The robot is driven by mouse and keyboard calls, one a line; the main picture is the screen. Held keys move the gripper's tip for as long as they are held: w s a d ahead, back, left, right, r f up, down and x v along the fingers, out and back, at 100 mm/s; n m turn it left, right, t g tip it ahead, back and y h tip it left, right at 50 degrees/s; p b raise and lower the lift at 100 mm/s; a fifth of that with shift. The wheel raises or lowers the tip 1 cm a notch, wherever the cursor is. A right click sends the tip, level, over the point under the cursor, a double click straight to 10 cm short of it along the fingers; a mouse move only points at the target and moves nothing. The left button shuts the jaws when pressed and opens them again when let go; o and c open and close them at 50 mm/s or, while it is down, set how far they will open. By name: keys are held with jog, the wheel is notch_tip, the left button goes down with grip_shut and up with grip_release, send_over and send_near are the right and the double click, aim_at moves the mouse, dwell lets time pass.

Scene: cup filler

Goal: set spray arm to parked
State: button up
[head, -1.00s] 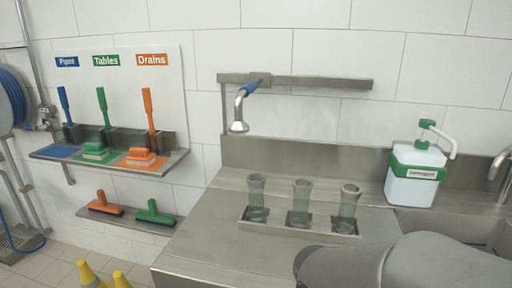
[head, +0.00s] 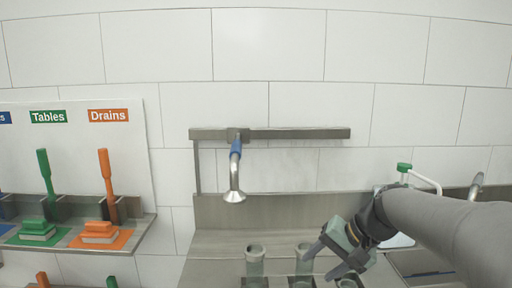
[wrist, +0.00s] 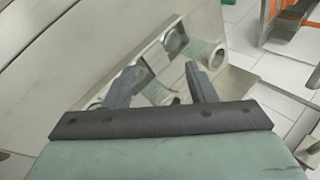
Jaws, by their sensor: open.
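The spray arm (head: 235,170) hangs from a carriage near the left end of a steel wall rail (head: 290,134). It has a blue grip (head: 236,148) at the top and a metal spray head (head: 234,196) pointing down. My gripper (head: 318,262) is in the lower right part of the head view, lower than the spray arm and to its right, over the row of glass cups. Its two fingers are apart with nothing between them. The wrist view also shows the open gripper (wrist: 162,85) over the cups; the spray arm is not visible there.
Glass cups (head: 255,262) stand in a holder on the steel counter (head: 215,244), below my gripper. A detergent bottle (head: 404,170) is at the right, partly behind my arm. Green and orange brushes (head: 105,172) stand on a shelf at the left. The wall around the rail is clear.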

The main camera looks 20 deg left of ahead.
aim_at(237, 158)
jog(key=w+a+r+y+p, duration=0.1)
jog(key=w+a+r+y, duration=0.25)
jog(key=w+r, duration=0.3)
jog(key=w+a+r+n+y+p, duration=0.1)
jog(key=w+a+r+y+p, duration=0.15)
jog(key=w+a+r, duration=0.35)
jog(key=w+a+r+y+p, duration=0.1)
jog(key=w+a+r+y, duration=0.15)
jog(key=w+r, duration=0.4)
jog(key=s+r+p+x, duration=0.1)
jog(key=p+x, duration=0.3)
jog(key=x, duration=1.1)
jog(key=shift+a+r+y, duration=0.35)
jog(key=shift+a+r, duration=0.25)
jog(key=shift+a, duration=0.05)
jog(key=shift+s, duration=0.1)
